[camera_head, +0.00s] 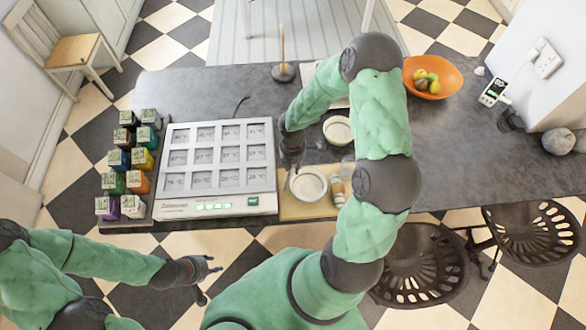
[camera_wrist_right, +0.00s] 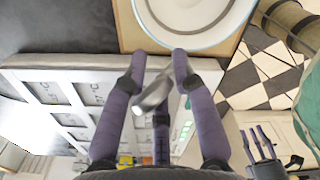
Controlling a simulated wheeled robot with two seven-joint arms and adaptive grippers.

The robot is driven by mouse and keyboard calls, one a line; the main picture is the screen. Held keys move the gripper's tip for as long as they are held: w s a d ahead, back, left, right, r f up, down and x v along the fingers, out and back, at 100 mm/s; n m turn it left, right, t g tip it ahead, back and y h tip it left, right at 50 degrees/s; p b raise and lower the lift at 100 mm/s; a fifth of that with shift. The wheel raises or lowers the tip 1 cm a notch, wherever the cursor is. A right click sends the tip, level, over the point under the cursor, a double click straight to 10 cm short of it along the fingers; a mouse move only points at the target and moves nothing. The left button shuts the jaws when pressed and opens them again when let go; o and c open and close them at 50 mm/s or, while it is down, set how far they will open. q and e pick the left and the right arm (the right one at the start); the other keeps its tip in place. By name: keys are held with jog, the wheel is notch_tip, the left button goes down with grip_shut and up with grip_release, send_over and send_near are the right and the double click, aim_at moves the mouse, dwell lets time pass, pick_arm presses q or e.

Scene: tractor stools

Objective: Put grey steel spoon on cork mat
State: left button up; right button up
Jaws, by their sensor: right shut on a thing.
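My right gripper (camera_head: 291,160) is above the left edge of a tan, cork-like mat (camera_head: 290,211), beside a white bowl (camera_head: 309,184) on that mat. In the right wrist view my right gripper (camera_wrist_right: 160,75) is shut on the shiny grey steel spoon (camera_wrist_right: 154,94), which is between its purple fingers. Part of the spoon is hidden by the fingers. The white bowl (camera_wrist_right: 215,42) and a strip of the mat (camera_wrist_right: 126,30) show just beyond the fingertips. My left gripper (camera_head: 205,272) is open and empty, off the counter's front edge.
A white panel of labelled square compartments (camera_head: 219,165) lies left of the mat. Colourful blocks (camera_head: 127,165) stand farther left. A second bowl (camera_head: 338,129), a small jar (camera_head: 337,189) and an orange fruit bowl (camera_head: 442,74) are to the right.

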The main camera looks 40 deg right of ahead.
jog(key=shift+w+f, duration=0.1)
jog(key=shift+f, duration=1.45)
jog(key=shift+f, duration=0.2)
jog(key=o, duration=0.9)
jog(key=shift+o, duration=0.2)
jog(key=shift+r, duration=0.1)
